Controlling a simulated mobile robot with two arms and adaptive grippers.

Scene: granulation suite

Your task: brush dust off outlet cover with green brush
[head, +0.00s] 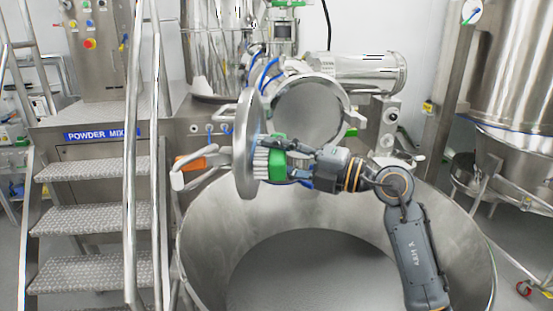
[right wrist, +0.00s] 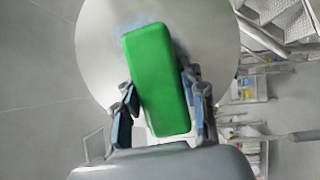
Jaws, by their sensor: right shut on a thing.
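The outlet cover (head: 243,120) is a round steel disc, swung open and seen nearly edge-on in the head view. The green brush (head: 277,165) has white bristles that point left at the cover's face. The bristles are at or very near the cover; exact contact is unclear. My right gripper (head: 290,160) is shut on the brush's green block from the right. In the right wrist view the green brush (right wrist: 158,80) sits between the fingers (right wrist: 162,115), in front of the grey cover (right wrist: 100,50). It hides the bristles there. My left gripper is out of view.
The round outlet opening (head: 308,112) is behind and right of the cover. An orange-gripped handle (head: 190,162) sticks out left of it. A large open steel bowl (head: 330,215) lies below. Metal stairs (head: 95,215) with a rail stand at left.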

